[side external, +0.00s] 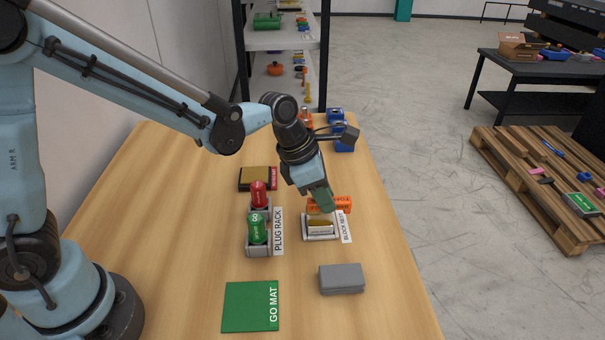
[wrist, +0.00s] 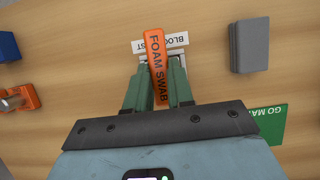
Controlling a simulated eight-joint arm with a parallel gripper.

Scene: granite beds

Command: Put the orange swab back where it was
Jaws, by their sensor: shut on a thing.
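The orange foam swab (wrist: 156,52) is a flat bar with dark lettering reading FOAM SWAB. It is between the two green fingers of my gripper (wrist: 158,70), which is shut on it. In the side view the swab (side external: 343,204) shows at the tip of my gripper (side external: 321,202), just behind the block nest (side external: 306,237), and the fingers hide part of it. In the wrist view it overlaps the nest's white label (wrist: 174,41). The gap beneath the swab is hard to judge.
A plug rack (side external: 259,249) holds a red plug (side external: 259,194) and a green plug (side external: 257,228). A tan pad (side external: 255,178) lies behind it. A grey block (side external: 342,279) and the green GO MAT (side external: 250,306) are in front. Blue objects (side external: 344,139) stand at the back.

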